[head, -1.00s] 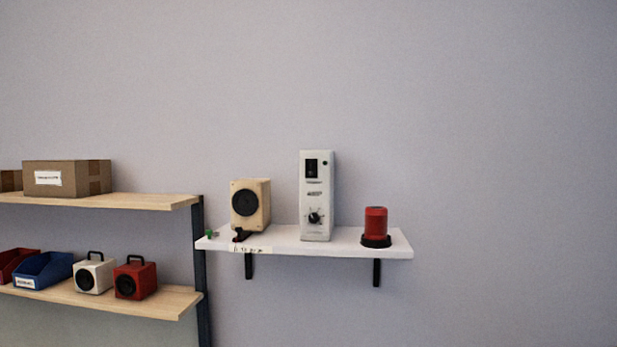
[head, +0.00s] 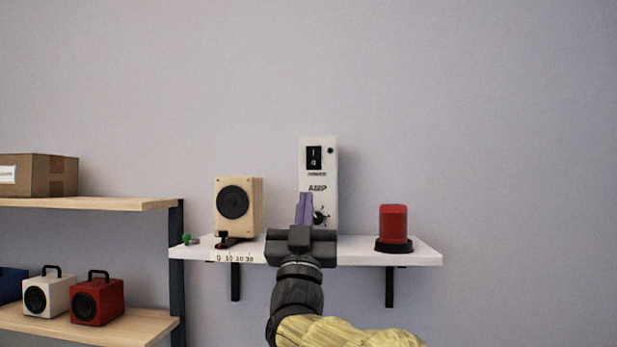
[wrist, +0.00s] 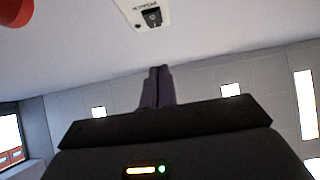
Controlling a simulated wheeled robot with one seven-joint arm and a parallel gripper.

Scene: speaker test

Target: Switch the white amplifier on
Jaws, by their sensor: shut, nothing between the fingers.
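The white amplifier (head: 319,181) stands upright on a white wall shelf (head: 420,255) in the head view. It has a black power rocker switch (head: 314,158) marked I and 0 near its top, a small dark dot beside it, and a dial (head: 321,215) lower down. My gripper (head: 304,196) is in front of the amplifier's lower part, its purple fingers shut and empty, pointing up, below the switch. They partly cover the front near the dial. In the wrist view the shut fingers (wrist: 158,74) appear apart from the amplifier (wrist: 152,8) and its switch (wrist: 151,17).
A wooden speaker (head: 238,203) stands left of the amplifier, with a small black lever (head: 222,240) before it. A red cylinder (head: 393,222) on a black base stands right. Lower left is a rack (head: 176,270) with a carton (head: 42,175) and small speakers (head: 96,300). The wall above is clear.

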